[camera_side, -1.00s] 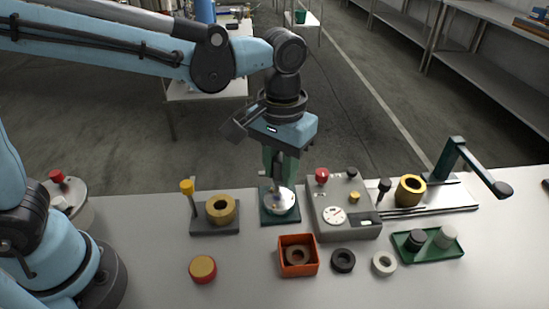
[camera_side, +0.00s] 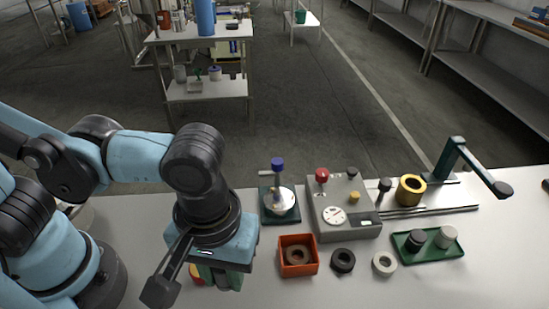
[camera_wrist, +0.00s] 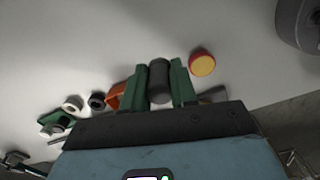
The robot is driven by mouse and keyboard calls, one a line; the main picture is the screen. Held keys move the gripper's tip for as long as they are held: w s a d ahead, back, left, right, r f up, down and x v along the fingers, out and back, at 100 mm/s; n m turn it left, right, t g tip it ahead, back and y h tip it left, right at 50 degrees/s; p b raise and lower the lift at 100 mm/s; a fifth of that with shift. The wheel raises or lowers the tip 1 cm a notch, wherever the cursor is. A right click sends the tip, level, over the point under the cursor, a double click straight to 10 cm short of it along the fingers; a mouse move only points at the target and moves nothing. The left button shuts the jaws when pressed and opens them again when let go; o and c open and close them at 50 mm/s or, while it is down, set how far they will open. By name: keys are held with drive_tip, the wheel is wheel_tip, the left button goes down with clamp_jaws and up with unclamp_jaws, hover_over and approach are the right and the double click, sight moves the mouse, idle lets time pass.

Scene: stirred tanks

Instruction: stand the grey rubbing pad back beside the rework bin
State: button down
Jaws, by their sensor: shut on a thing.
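My gripper (camera_side: 216,278) is low over the front left of the bench, left of the orange rework bin (camera_side: 297,256). In the wrist view its two green fingers (camera_wrist: 158,66) are shut on a dark grey cylinder, the grey rubbing pad (camera_wrist: 159,82). The pad is hidden behind the gripper in the side view. I cannot tell whether it touches the bench. The bin also shows in the wrist view (camera_wrist: 115,97), just left of the fingers, apart from the pad. A brown ring lies inside the bin.
A red-rimmed yellow disc (camera_wrist: 202,65) lies close to the fingers, partly hidden in the side view. A black ring (camera_side: 343,260) and a pale ring (camera_side: 384,263) lie right of the bin. Behind are a green-based stand (camera_side: 283,213) and a grey control box (camera_side: 340,222).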

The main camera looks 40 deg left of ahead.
drive_tip(key=w+a+f, duration=0.1)
drive_tip(key=w, duration=0.1)
drive_tip(key=w+a+f, duration=0.1)
drive_tip(key=w+f, duration=0.1)
drive_tip(key=w, duration=0.1)
drive_tip(key=w+a+f, duration=0.1)
drive_tip(key=w+f, duration=0.1)
drive_tip(key=shift+w, duration=0.4)
drive_tip(key=shift+f, duration=2.05)
drive_tip(key=shift+f, duration=0.15)
drive_tip(key=c, duration=0.9)
unclamp_jaws()
